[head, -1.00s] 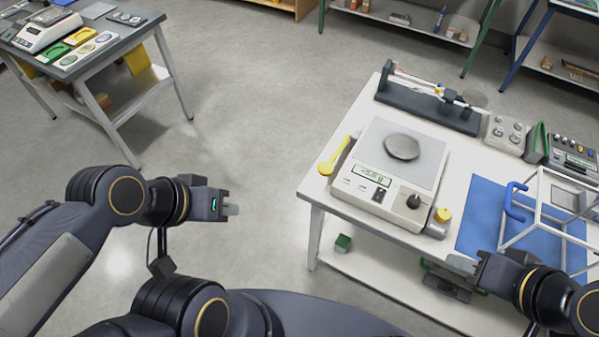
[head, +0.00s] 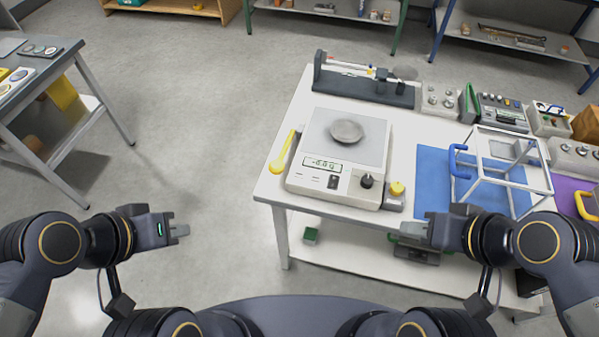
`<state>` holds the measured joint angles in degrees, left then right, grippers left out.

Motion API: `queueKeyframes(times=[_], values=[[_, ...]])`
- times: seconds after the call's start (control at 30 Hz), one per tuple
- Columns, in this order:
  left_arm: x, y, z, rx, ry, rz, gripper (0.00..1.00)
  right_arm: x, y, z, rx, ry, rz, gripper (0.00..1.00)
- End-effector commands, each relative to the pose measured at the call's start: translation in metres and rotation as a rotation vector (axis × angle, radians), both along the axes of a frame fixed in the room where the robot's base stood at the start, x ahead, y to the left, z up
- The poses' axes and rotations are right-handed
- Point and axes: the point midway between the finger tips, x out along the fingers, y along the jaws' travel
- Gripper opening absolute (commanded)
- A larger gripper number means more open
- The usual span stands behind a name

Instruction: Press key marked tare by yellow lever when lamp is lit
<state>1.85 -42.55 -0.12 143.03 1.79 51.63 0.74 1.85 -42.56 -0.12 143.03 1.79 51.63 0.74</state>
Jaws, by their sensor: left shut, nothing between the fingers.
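The white balance (head: 345,150) stands on the white table with a round grey pan (head: 346,131) on top. Its front panel has a lit display (head: 323,164), a dark key (head: 333,182) and a black knob (head: 366,181). Key lettering is too small to read. The yellow lever (head: 284,160) lies along the balance's left side. A yellow-capped block (head: 397,188) stands at its right; I cannot tell whether this is a lamp or lit. My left gripper (head: 181,231) is shut and empty, left of the table. My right gripper (head: 418,230) is by the table's front edge, its jaws unclear.
The white table (head: 266,190) has a blue mat (head: 432,180) with a white frame (head: 495,178) and blue handle on it. A dark instrument (head: 362,85) stands behind the balance. A grey table (head: 50,66) is at left. Open floor (head: 190,110) lies between the tables.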

Motion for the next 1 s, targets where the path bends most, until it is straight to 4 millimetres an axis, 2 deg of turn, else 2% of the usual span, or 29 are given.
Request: queueKeyframes(times=[0.17, 0.47, 1.0], values=[[0.0, 0.0, 0.0, 0.0, 0.0, 0.0, 0.0, 0.0, 0.0, 0.0, 0.0, 0.0, 0.0, 0.36], [0.0, 0.0, 0.0, 0.0, 0.0, 0.0, 0.0, 0.0, 0.0, 0.0, 0.0, 0.0, 0.0, 0.0], [0.0, 0.0, 0.0, 0.0, 0.0, 0.0, 0.0, 0.0, 0.0, 0.0, 0.0, 0.0, 0.0, 0.0]])
